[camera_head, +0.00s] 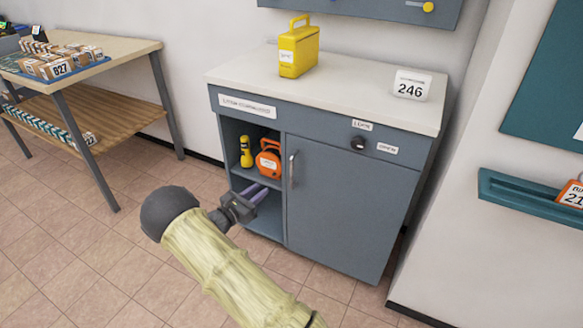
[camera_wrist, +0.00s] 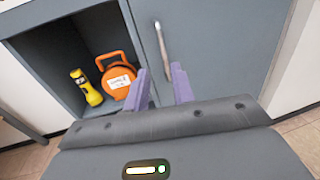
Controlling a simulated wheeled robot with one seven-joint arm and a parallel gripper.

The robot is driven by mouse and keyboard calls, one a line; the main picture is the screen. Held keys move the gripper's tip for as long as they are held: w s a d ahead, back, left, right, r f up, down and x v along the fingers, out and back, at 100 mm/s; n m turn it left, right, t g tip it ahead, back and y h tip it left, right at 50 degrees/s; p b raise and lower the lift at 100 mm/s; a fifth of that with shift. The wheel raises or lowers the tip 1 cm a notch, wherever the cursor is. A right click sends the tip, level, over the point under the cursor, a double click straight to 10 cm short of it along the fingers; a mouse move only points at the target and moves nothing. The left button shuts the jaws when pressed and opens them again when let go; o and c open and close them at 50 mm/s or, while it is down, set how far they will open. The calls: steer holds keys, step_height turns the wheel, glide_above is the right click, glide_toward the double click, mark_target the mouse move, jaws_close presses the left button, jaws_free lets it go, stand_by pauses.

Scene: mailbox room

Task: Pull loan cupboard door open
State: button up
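The grey-blue loan cupboard (camera_head: 228,104) stands against the wall with a pale top. Its door (camera_head: 345,210) covers the right part and looks shut. A vertical metal handle (camera_head: 292,171) is near the door's left edge; it also shows in the wrist view (camera_wrist: 161,45). My gripper (camera_head: 262,191) has purple fingers and is in front of the open left compartment, left of and a little below the handle in the head view. In the wrist view my gripper (camera_wrist: 160,78) is open, with the handle ahead of the gap between the fingertips, apparently not held.
A dark knob (camera_head: 358,142) sits above the door beside small labels. The open compartment holds an orange round case (camera_head: 268,160) and a yellow torch (camera_head: 246,152). A yellow container (camera_head: 298,50) stands on top. A table (camera_head: 120,46) is at left; floor before the cupboard is clear.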

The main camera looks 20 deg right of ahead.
mark_target(291, 166)
steer(key=b+x, duration=0.3)
steer(key=x, duration=1.4)
steer(key=shift+d, duration=0.25)
jaws_close()
